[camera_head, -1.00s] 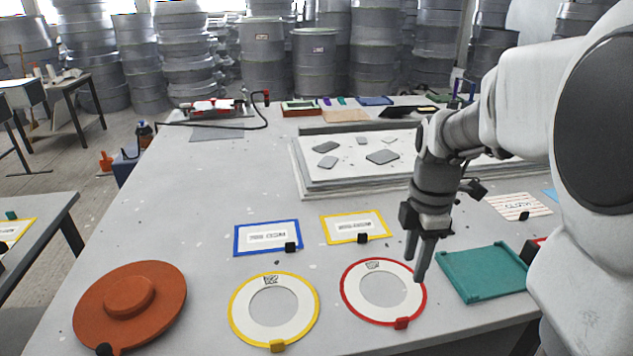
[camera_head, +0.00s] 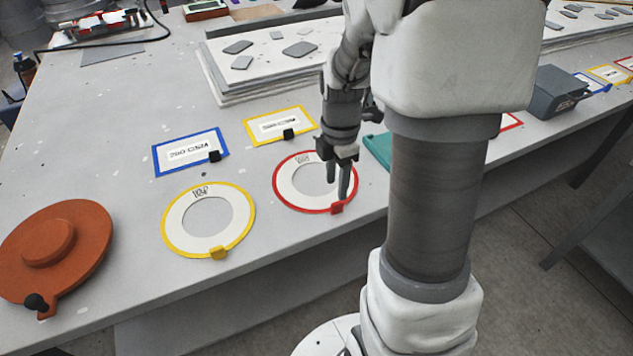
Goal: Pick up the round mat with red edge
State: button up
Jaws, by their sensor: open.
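The round mat with red edge (camera_head: 285,190) lies flat on the table. It is a white ring with a grey centre, a printed mark on its far side and a red block (camera_head: 337,208) on its near rim. My gripper (camera_head: 338,196) points down over the right part of the mat, fingers apart, with nothing between them that I can see. The fingertips appear close to the red block; whether they touch it I cannot tell. My gripper and arm hide part of the mat's right side.
A similar round mat with yellow edge (camera_head: 174,222) lies to the left, and an orange round lid (camera_head: 85,232) farther left. Blue-edged (camera_head: 157,160) and yellow-edged (camera_head: 251,130) rectangular cards lie behind. A teal tray (camera_head: 377,149) is partly hidden by my arm. The table's front edge is close.

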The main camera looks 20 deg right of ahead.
aim_at(337, 203)
jog(key=f, duration=0.3)
jog(key=f+b, duration=0.1)
jog(key=shift+s+f, duration=0.15)
jog(key=shift+s, duration=0.25)
jog(key=shift+f, duration=0.55)
grip_shut()
